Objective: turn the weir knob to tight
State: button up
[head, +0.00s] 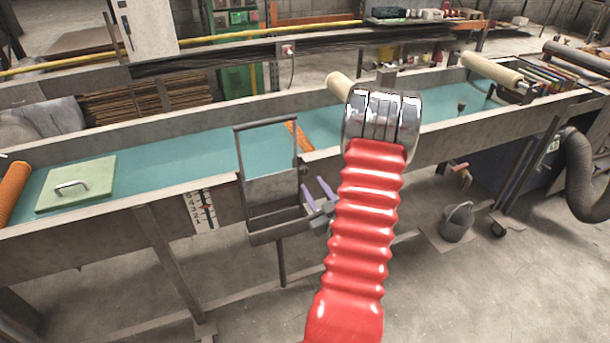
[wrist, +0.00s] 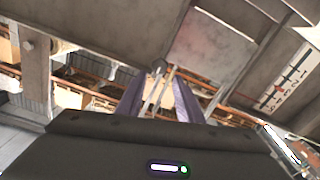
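The weir (head: 272,185) is a grey metal frame and box fixed to the near wall of the trough in the head view. In the wrist view a small grey rounded piece (wrist: 158,66), which looks like the weir knob, shows just beyond the fingertips. I cannot make out its setting or any tight mark. My gripper (head: 313,183) has two purple fingers and is at the right side of the weir box. The fingers also show in the wrist view (wrist: 161,76), apart, with a gap between them. I cannot tell whether either finger touches the knob.
The trough wall (head: 100,220) runs across the view, with a numbered gauge (head: 202,210) left of the weir. A green lid with a handle (head: 78,183) lies at the left. A bucket (head: 457,222) stands at the right. My red arm sleeve covers the middle. Floor in front is clear.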

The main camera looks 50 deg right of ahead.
aim_at(305, 172)
jog(key=x, duration=0.7)
jog(key=shift+w+d, duration=0.1)
jog(key=shift+w, duration=0.1)
jog(key=shift+c, duration=0.2)
jog(key=c, duration=0.7)
jog(key=shift+m, duration=0.4)
jog(key=m, duration=0.9)
jog(key=shift+f+m, duration=0.1)
jog(key=shift+m, duration=0.2)
jog(key=shift+s+d+m, duration=0.1)
jog(key=shift+m, duration=1.6)
